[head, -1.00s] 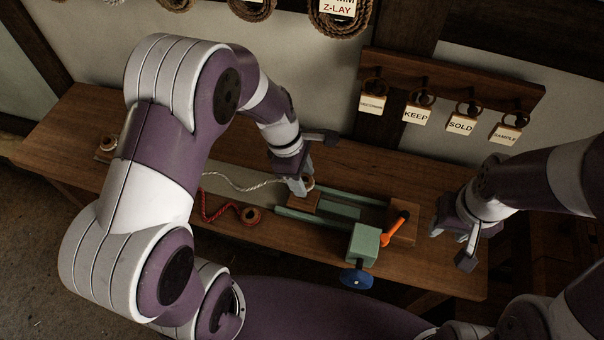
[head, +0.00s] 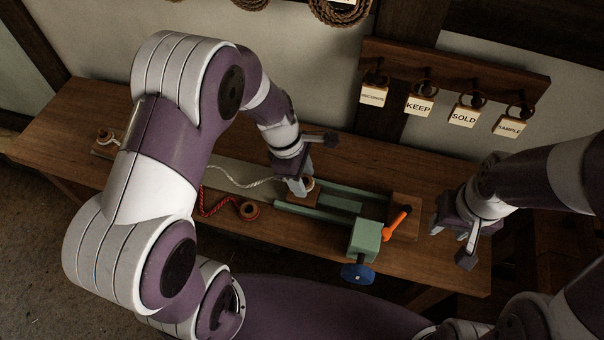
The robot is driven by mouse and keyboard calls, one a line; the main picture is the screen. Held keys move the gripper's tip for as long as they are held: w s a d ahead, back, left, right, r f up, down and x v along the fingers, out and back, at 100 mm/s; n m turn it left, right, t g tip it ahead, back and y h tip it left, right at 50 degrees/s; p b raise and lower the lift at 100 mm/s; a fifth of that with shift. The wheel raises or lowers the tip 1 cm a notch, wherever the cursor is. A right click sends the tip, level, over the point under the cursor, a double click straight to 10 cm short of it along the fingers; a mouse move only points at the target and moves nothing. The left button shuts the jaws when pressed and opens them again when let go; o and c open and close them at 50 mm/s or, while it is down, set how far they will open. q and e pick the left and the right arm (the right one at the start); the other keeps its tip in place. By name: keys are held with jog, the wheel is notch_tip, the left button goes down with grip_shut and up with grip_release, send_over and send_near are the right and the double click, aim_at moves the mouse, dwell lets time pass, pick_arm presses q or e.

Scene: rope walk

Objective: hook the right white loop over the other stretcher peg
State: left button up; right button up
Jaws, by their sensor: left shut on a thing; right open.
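A white rope (head: 235,181) runs along the bench from behind my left arm to my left gripper. My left gripper (head: 299,189) is shut at the rope's right end, over a small wooden block (head: 303,199) on the green stretcher (head: 322,211). The right white loop and the peg there are mostly hidden by the fingers, so I cannot tell whether the loop is around the peg. The other end of the white rope is at a wooden block (head: 103,142) at the far left. My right gripper (head: 455,242) is open and empty above the bench's right end.
A red rope (head: 215,208) with a wooden ring-like end (head: 249,211) lies in front of the white rope. The stretcher has an orange handle (head: 397,223) and a blue knob (head: 357,274). Tags hang on a wall rack (head: 455,75) behind.

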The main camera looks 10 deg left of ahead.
pick_arm(q)
jog(key=shift+f+b, duration=0.75)
jog(key=shift+f, duration=0.55)
jog(key=o, duration=1.1)
jog(key=p+v, duration=0.1)
jog(key=v, duration=1.1)
jog(key=shift+r, duration=0.35)
jog(key=shift+a, duration=0.15)
